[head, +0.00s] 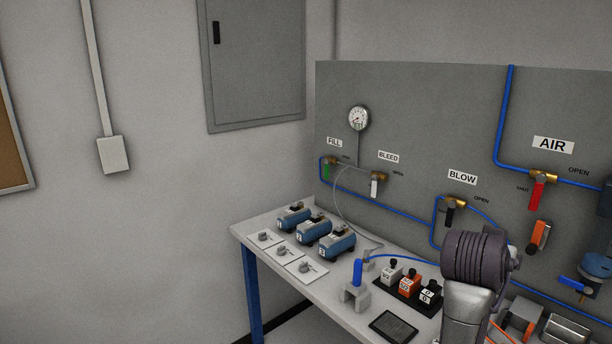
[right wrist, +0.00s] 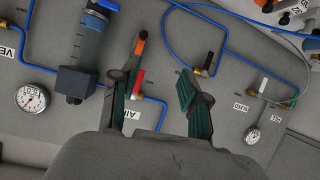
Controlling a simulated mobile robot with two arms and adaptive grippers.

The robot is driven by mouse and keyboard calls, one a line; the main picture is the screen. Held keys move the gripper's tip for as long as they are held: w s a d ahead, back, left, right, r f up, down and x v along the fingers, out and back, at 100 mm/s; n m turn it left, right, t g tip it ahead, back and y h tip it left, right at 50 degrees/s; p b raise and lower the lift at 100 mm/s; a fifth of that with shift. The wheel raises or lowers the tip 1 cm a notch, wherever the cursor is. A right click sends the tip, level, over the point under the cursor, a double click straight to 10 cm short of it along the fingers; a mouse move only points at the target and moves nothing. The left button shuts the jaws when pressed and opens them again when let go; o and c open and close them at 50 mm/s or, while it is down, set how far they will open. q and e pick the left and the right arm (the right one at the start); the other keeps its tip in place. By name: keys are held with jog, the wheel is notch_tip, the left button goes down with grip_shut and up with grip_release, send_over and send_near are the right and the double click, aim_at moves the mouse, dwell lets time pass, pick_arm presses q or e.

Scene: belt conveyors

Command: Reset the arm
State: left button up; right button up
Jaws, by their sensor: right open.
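My right arm (head: 468,300) rises at the lower right of the head view, in front of the table and panel. Its gripper cannot be made out there. In the right wrist view my right gripper (right wrist: 158,75) is open, its two green-and-dark fingers spread apart with nothing between them. It faces the grey panel, which appears upside down in that view. The red AIR valve lever (right wrist: 138,82) shows close beside the left finger; I cannot tell whether they touch. My left gripper is not in view.
The table (head: 335,312) holds several blue devices (head: 312,230), a blue-handled tool in a stand (head: 357,273) and a black block tray (head: 382,287). The panel (head: 430,110) carries blue pipes, valves and a gauge (head: 358,118). The left wall side looks clear.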

jog(key=s+a+f+n+y, duration=0.1)
jog(key=s+a+f+n, duration=0.15)
jog(key=f, duration=0.45)
jog(key=s+a+f+n+g+y, duration=0.1)
jog(key=s+f+y, duration=0.1)
jog(key=s+f, duration=0.35)
jog(key=s+a+f+n+y, duration=0.1)
jog(key=s+a+f+n, duration=0.1)
jog(key=f, duration=0.6)
jog(key=s+a+f+n+g+y, duration=0.1)
jog(key=s+a+f+n+y, duration=0.2)
jog(key=s, duration=0.4)
jog(key=s+a+f+g+y, duration=0.1)
jog(key=s+a+f+g, duration=0.15)
jog(key=s+f, duration=0.4)
jog(key=s+a+f+n+g+y, duration=0.1)
jog(key=s+a+f+n, duration=0.2)
jog(key=s, duration=0.5)
notch_tip(320, 180, down, 27)
jog(key=s+g, duration=0.1)
jog(key=s, duration=0.1)
jog(key=s+d+f+g, duration=0.1)
jog(key=s+d+f, duration=0.1)
jog(key=s+f, duration=1.3)
jog(key=shift+s+f+m, duration=0.3)
jog(key=shift+s+m, duration=0.05)
jog(key=shift+s, duration=0.35)
